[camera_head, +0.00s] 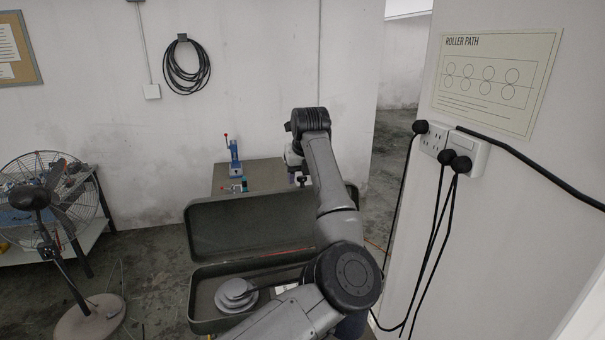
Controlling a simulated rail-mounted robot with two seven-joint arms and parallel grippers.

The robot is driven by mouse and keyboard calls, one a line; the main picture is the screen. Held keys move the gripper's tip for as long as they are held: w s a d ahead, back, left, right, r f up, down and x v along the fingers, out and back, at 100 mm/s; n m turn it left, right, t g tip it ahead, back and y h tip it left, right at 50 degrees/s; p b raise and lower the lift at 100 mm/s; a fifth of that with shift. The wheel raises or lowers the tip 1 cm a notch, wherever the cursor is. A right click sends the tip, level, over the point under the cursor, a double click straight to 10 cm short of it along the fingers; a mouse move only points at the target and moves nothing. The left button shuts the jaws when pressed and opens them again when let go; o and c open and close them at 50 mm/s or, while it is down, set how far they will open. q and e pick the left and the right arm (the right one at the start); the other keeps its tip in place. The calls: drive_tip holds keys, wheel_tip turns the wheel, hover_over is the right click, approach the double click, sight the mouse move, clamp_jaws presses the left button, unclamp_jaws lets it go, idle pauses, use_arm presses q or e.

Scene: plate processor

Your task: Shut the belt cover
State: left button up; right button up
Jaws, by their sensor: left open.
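The belt cover (250,222) is a long grey-green lid. It stands raised, tilted open along the back edge of a shallow open housing (203,300). A stepped grey pulley (236,292) shows inside the housing. My left arm crosses in front of the right part of the cover and housing and hides it. My left gripper (302,181) is small and partly hidden by my own arm. It points down beyond the upper right edge of the cover, open, with nothing seen in it. My right gripper is not in view.
A bench top (265,175) behind the cover holds a blue tool with a red-tipped lever (234,158). A standing fan (45,200) is at left. At right, black cables (438,225) hang from sockets on a white wall (530,240). Open floor lies left of the housing.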

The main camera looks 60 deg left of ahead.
use_arm(q)
drive_tip(key=shift+f, duration=0.1)
clamp_jaws()
idle(0.6)
